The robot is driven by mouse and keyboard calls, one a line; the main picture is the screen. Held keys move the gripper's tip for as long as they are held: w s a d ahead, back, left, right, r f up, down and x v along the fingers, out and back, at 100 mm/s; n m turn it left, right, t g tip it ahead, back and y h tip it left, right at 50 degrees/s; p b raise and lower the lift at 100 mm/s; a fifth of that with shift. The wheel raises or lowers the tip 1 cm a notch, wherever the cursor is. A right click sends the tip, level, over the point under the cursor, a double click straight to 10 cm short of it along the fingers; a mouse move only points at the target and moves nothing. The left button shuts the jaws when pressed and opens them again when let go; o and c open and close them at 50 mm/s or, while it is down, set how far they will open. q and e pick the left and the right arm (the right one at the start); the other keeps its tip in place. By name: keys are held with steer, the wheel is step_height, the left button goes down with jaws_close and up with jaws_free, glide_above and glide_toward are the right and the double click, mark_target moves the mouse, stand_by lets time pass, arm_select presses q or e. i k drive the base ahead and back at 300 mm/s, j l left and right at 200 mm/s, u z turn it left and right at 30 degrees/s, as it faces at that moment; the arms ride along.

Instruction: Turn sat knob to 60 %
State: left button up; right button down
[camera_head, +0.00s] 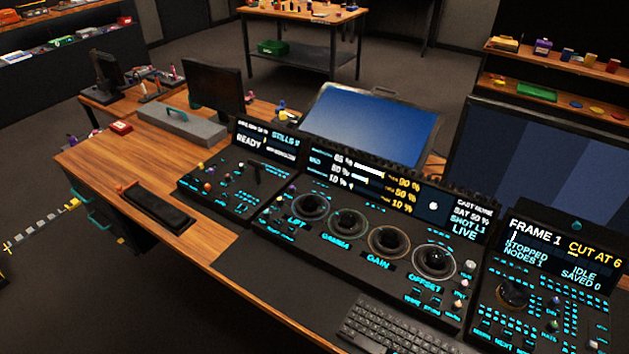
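The trackball panel (330,262) stands on the desk with rings labelled LIFT (310,207), GAMMA (347,223), GAIN (388,241) and OFFSET (433,262). Its display (467,214) appears to read SAT 50 %, with SHOT L1 and LIVE below. Neither of my grippers is in view.
A keyboard (395,328) lies in front of the panel. A side panel (550,290) reading FRAME 1 stands at right, another (228,185) reading READY at left. Monitors (372,122) rise behind. A black wrist rest (157,206) lies on the wooden desk (95,160).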

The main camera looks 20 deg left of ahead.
mark_target(266, 214)
steer(key=i+j+u, duration=0.15)
steer(key=i+j, duration=0.6)
steer(key=i, duration=0.05)
